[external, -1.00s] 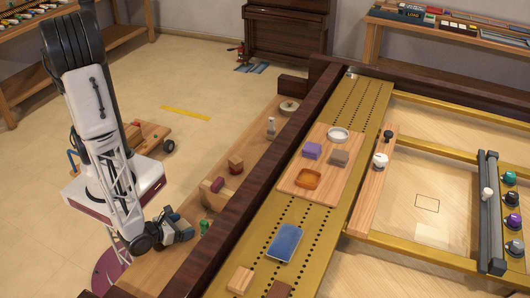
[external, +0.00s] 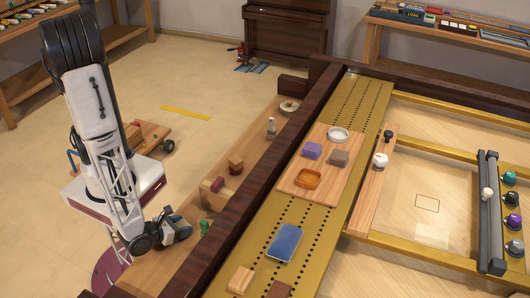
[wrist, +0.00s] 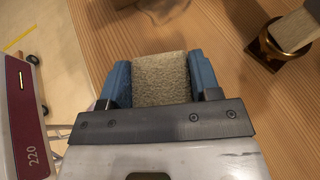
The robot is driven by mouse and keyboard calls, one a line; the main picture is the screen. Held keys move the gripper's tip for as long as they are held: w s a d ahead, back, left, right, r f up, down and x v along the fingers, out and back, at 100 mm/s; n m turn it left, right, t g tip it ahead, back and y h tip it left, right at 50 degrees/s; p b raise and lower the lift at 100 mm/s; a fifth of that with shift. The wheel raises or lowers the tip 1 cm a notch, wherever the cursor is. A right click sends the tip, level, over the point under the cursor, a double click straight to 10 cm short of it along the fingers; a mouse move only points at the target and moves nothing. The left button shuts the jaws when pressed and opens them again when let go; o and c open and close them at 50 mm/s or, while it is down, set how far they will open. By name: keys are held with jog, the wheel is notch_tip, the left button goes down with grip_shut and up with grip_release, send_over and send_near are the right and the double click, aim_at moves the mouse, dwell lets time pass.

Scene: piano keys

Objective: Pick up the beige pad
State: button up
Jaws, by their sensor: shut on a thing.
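The beige pad (wrist: 161,78) is a rough, woven-looking block in the wrist view. It sits between the two blue fingers of my gripper (wrist: 158,70), which are shut on it from both sides. Wooden shelf surface shows just beyond it; I cannot tell whether the pad touches the wood. In the external view my gripper (external: 178,231) is low over the near end of the long wooden ledge, left of the dark rail. The pad cannot be made out there.
A brass-coloured holder with a pale block (wrist: 280,42) stands right of my gripper in the wrist view. The dark rail (external: 262,160) rises alongside.

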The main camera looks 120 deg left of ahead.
aim_at(181, 225)
jog(key=shift+r, duration=0.1)
jog(key=shift+r, duration=1.6)
jog(key=s+a+r, duration=0.1)
jog(key=s+a, duration=0.1)
jog(key=s, duration=1.3)
jog(key=shift+s+a+r, duration=0.3)
jog(key=shift+s, duration=0.1)
